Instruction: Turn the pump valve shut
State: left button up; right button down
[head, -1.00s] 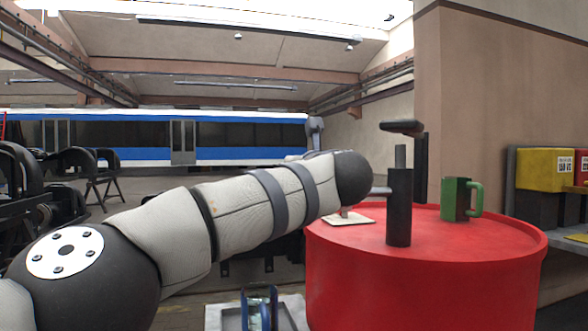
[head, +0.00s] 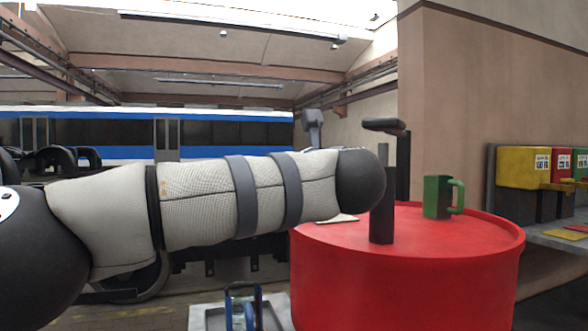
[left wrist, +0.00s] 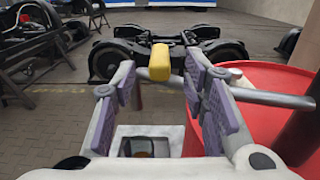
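The black pump (head: 382,205) stands upright on the red drum (head: 400,270) in the head view. My left arm crosses in front of its spout and hides the valve there. In the left wrist view a yellow handle (left wrist: 160,62), apparently the valve's, lies just beyond and between the fingertips of my left gripper (left wrist: 160,88). The grey pump spout (left wrist: 265,98) comes in from the right, behind the right finger. The two fingers with purple pads are wide apart, with nothing clamped between them. Contact with the handle cannot be told. My right gripper is not in view.
A green mug (head: 437,197) stands on the drum, right of the pump. Yellow and red bins (head: 522,167) sit on a shelf at the right. A pale tray (left wrist: 165,134) lies below the fingers. Wheeled bogies (left wrist: 205,48) stand beyond on the floor.

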pick_arm(q)
jog(key=v, duration=0.6)
